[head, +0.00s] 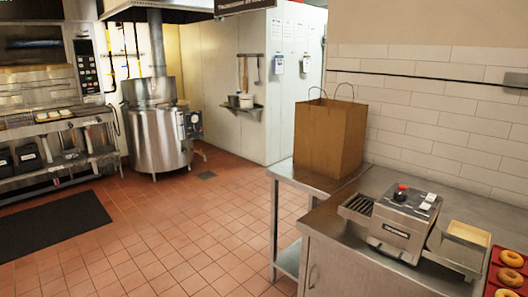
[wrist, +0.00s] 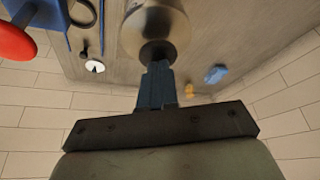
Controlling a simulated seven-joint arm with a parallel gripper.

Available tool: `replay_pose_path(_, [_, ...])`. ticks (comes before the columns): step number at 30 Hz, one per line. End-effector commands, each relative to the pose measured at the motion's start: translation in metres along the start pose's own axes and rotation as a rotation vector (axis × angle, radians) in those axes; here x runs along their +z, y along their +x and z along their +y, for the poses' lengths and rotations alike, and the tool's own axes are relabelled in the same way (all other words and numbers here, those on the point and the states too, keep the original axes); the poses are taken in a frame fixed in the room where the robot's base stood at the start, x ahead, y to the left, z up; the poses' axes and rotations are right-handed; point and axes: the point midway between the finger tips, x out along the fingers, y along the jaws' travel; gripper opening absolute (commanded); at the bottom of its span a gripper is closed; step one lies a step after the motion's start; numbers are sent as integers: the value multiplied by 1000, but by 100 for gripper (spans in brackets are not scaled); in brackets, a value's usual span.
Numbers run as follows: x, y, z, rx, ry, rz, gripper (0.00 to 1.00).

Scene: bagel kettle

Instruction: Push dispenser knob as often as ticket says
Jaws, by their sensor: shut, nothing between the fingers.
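My gripper (wrist: 156,70) is shut and empty in the wrist view; it is not in the head view. Its dark blue fingertips point at a rounded, brushed-metal part (wrist: 156,28), which may be the dispenser knob. The fingertips overlap its dark lower end in the picture; I cannot tell whether they touch. A red disc (wrist: 16,42) on a stem shows at the upper left of the wrist view, apart from the fingers. I cannot pick out a readable ticket in either view.
In the head view, a paper bag (head: 329,136) stands on the steel counter near a machine with a red knob (head: 400,192). Bagels (head: 511,258) lie at the right edge. A steel kettle (head: 158,135) stands farther back.

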Motion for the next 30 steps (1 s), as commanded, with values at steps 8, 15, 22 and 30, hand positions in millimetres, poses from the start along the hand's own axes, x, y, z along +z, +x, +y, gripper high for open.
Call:
replay_pose_path(8, [2, 4, 0, 1, 0, -2, 0])
replay_pose_path(15, [2, 4, 0, 1, 0, -2, 0])
replay_pose_path(22, [-2, -4, 0, 0, 0, -2, 0])
replay_pose_path(30, [-8, -19, 0, 0, 0, -2, 0])
